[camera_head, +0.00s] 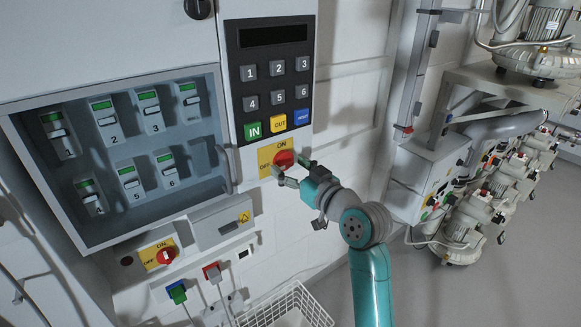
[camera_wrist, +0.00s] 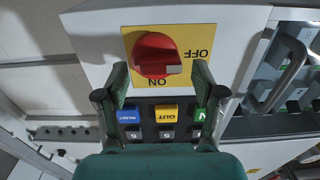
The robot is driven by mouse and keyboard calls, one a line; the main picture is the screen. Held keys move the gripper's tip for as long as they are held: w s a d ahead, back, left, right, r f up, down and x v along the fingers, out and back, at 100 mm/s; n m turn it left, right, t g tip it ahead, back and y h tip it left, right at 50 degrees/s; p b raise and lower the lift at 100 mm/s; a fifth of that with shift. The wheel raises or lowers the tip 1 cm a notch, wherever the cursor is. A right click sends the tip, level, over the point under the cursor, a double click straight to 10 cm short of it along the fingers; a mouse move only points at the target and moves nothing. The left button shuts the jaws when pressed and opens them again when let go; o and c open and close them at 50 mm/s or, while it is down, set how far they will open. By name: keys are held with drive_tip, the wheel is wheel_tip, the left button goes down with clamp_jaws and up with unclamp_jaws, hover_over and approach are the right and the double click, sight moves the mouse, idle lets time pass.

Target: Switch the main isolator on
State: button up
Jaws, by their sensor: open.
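A red rotary knob (camera_head: 283,158) sits on a yellow ON/OFF plate below the keypad. Another red knob (camera_head: 166,255) on a similar plate is at the lower left; I cannot read which one is labelled main isolator. My gripper (camera_head: 292,171) is open at the upper right knob. In the wrist view, which is upside down, the knob (camera_wrist: 152,54) lies just ahead of and between the spread fingertips of my gripper (camera_wrist: 160,74). I cannot tell whether they touch it. The knob's pale pointer mark faces right, toward the OFF side; ON is at the bottom.
The keypad (camera_head: 275,85) with IN, OUT and RESET buttons is directly above the knob. A glazed breaker cabinet (camera_head: 230,125) with a protruding handle is left. A wire basket (camera_head: 290,308) stands below. Pumps (camera_head: 468,235) and a grey control box (camera_head: 425,180) are right.

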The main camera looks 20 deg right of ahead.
drive_tip(key=shift+w+a, duration=0.1)
drive_tip(key=shift+w, duration=0.1)
drive_tip(key=c, duration=1.1)
drive_tip(key=shift+c, duration=0.2)
